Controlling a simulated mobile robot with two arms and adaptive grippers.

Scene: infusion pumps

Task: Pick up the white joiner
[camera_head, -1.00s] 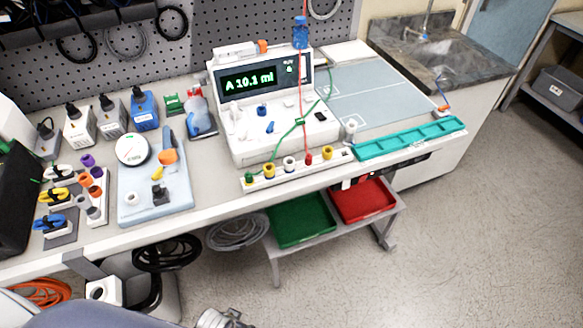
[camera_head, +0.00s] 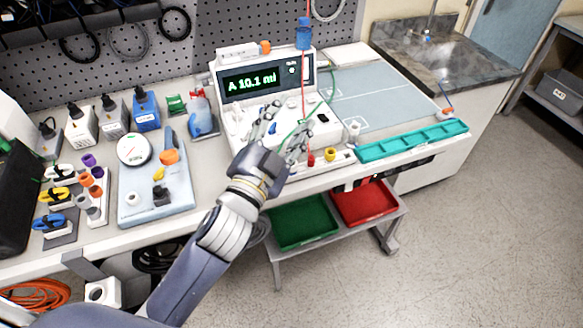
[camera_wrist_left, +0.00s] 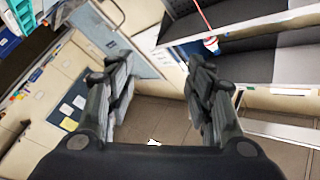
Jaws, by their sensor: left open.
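My left gripper (camera_head: 290,128) is open, its fingers over the front of the pump (camera_head: 262,95) and the connector rail (camera_head: 345,156). In the left wrist view its two fingers (camera_wrist_left: 160,70) are spread with nothing between them. The rail's left part, where a white ring piece stood earlier, is hidden behind the hand. A red piece (camera_head: 311,160) and a yellow piece (camera_head: 330,154) show to its right. Other small white pieces stand right of the pump (camera_head: 354,127) and on the pale blue tray (camera_head: 132,199). I cannot tell which one is the white joiner. My right gripper is out of view.
A red line hangs from a blue-topped piece (camera_head: 303,36) beside the pump, with a green line near the fingers. A teal tray (camera_head: 412,140) lies right along the bench edge. Green (camera_head: 300,222) and red (camera_head: 363,203) bins sit below. Grey mat (camera_head: 375,98) is largely clear.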

